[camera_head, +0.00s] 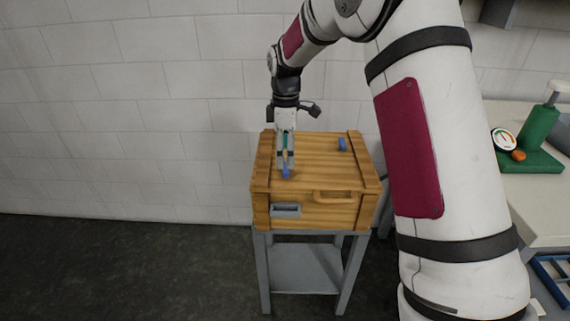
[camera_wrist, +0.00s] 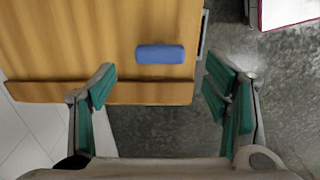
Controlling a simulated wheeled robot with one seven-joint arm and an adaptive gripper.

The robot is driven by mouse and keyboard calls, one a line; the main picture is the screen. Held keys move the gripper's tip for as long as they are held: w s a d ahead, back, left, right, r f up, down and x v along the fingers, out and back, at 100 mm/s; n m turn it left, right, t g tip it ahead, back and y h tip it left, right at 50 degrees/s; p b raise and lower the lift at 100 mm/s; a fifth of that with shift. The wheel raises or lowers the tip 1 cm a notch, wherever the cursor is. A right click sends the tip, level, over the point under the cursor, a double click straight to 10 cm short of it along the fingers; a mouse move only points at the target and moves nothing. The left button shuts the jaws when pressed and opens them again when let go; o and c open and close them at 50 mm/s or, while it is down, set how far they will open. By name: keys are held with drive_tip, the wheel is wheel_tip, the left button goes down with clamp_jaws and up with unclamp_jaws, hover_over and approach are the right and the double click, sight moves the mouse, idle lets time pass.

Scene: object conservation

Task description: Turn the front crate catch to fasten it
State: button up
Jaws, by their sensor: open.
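The wooden crate (camera_head: 316,160) stands closed on a grey stand, and its lid also shows in the wrist view (camera_wrist: 60,45). A blue catch (camera_head: 286,174) sits on the lid near its front left, just below my gripper (camera_head: 286,160). A second blue catch (camera_head: 342,144) is towards the back right. In the wrist view one blue catch (camera_wrist: 160,54) lies lengthwise across the picture near the lid's right edge, which I take to be the one below me. My gripper (camera_wrist: 160,88) is open, its green-padded fingers apart and empty, with the catch beyond the gap between the fingertips.
The crate front has a grey fitting (camera_head: 286,211) and a wooden handle (camera_head: 334,197). The grey stand (camera_head: 305,268) holds the crate near a white block wall. At right a bench (camera_head: 535,215) bears a green device with a dial (camera_head: 504,140). Floor left of the stand is clear.

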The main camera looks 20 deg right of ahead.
sight(286, 171)
drive_tip(key=shift+f, duration=2.2)
drive_tip(key=shift+d, duration=0.1)
drive_tip(key=c, duration=1.2)
